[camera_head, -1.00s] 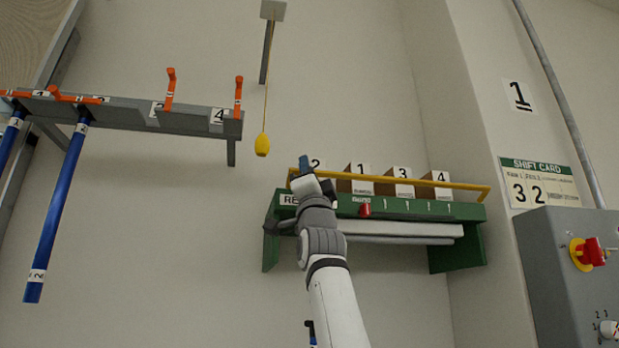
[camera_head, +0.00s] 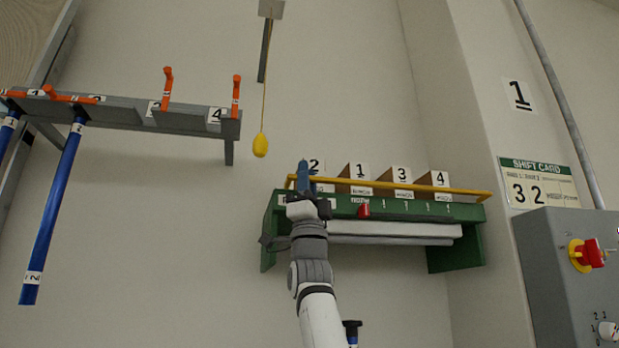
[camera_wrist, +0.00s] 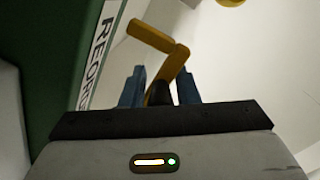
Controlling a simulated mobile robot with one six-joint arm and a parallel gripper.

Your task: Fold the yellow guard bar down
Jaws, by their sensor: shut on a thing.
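The yellow guard bar (camera_head: 450,189) runs across the front of the green rack (camera_head: 455,262), in front of the numbered compartments and above the green front board. It is still raised. My gripper (camera_head: 304,170), with blue fingers, is at the bar's left end. In the wrist view the fingers (camera_wrist: 160,88) stand on either side of a yellow end piece of the bar (camera_wrist: 178,58) and are shut on it. A dark part shows between the fingers; I cannot tell what it is.
A red knob (camera_head: 363,210) sits on the rack's front board, right of my gripper. A yellow pull weight (camera_head: 260,145) hangs on a cord above left. A grey rack (camera_head: 185,120) with blue rods (camera_head: 52,215) is at left, a grey control box (camera_head: 545,270) at right.

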